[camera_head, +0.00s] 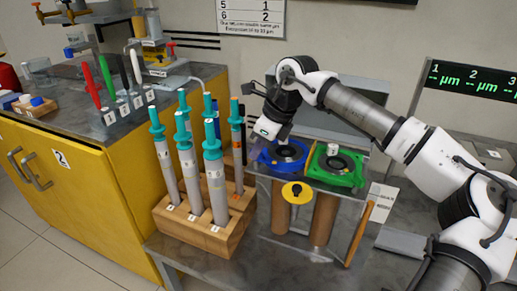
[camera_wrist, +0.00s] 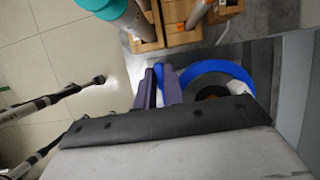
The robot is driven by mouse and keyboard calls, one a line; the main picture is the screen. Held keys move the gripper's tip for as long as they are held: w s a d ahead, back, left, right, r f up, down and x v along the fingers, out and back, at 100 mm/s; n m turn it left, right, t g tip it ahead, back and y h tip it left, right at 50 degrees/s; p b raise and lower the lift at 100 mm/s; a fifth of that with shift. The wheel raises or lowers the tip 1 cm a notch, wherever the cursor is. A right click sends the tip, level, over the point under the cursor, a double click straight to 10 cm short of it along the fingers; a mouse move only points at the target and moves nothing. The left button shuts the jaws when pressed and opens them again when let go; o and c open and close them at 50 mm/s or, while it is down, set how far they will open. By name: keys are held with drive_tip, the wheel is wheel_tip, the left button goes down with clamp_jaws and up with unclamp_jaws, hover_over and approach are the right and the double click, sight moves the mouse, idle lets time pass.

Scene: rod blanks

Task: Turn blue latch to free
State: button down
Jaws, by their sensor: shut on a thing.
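The blue latch (camera_head: 268,158) is part of a blue ring fixture with a dark round centre, on the raised stand in the head view. The blue ring (camera_wrist: 238,70) also shows in the wrist view, partly hidden by my gripper housing. My gripper (camera_wrist: 162,92) has its two purple-grey fingers close together at the ring's left side, with a bit of blue between them. It is shut on the blue latch, whose gripped part is mostly hidden. In the head view my gripper (camera_head: 266,140) reaches down onto the left edge of the blue fixture, its fingertips hard to see.
A green fixture (camera_head: 318,176) sits right beside the blue one. A yellow disc (camera_head: 297,193) is at the stand's front. A wooden rack (camera_head: 205,229) holding several grey tubes with teal tops stands close to the left. A wooden rod (camera_head: 359,233) leans at the right.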

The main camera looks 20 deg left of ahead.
idle(0.4)
drive_tip(key=c, duration=1.5)
unclamp_jaws()
drive_tip(key=shift+r, duration=0.15)
drive_tip(key=p+v, duration=0.2)
drive_tip(key=v, duration=1.1)
drive_tip(key=shift+s+d+r, duration=0.15)
drive_tip(key=shift+r, duration=0.1)
